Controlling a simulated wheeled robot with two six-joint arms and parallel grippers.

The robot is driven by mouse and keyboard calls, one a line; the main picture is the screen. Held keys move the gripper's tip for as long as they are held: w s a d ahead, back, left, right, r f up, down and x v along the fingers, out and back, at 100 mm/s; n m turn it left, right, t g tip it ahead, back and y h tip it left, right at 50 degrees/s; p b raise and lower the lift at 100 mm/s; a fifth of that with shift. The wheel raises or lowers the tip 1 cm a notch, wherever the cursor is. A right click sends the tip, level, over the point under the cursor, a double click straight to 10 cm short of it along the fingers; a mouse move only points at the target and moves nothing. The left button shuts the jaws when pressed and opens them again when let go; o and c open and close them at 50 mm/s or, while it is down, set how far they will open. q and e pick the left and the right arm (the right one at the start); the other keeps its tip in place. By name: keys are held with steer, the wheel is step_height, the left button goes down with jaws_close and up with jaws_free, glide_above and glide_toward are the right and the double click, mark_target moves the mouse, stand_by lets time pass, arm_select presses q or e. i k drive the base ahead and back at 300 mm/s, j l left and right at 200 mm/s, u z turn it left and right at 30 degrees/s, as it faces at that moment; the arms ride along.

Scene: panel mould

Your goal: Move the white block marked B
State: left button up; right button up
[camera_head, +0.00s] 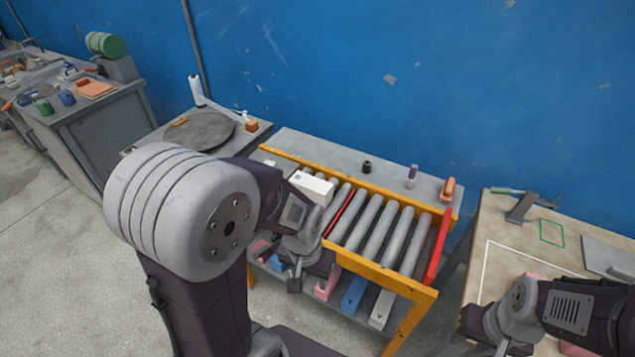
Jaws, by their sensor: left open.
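A white block (316,187) lies at the left end of the roller conveyor (384,276), partly hidden by my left arm. A small dark mark shows on it, too small to read. Another white block (381,309) is on the shelf under the conveyor; its small mark is also unreadable. My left gripper (303,268) is open at the conveyor's front left side, in front of and below the upper white block, and seems empty. My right gripper (494,343) is low over the right table; its fingers are too small and cut off to judge.
A blue block (353,294) and a pink block (327,284) share the lower shelf. A red bar (438,248) closes the conveyor's right end; its right rollers are bare. The right table (480,240) has white and green outlines. A round turntable (198,131) stands left.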

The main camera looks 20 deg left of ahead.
mark_target(320, 192)
steer(key=i+j+z, duration=0.1)
steer(key=j, duration=0.25)
steer(key=i+j+z, duration=0.15)
steer(key=i+j, duration=0.15)
steer(key=i+j+z, duration=0.1)
steer(key=j, duration=0.35)
steer(key=i+l, duration=0.05)
steer(key=i, duration=0.05)
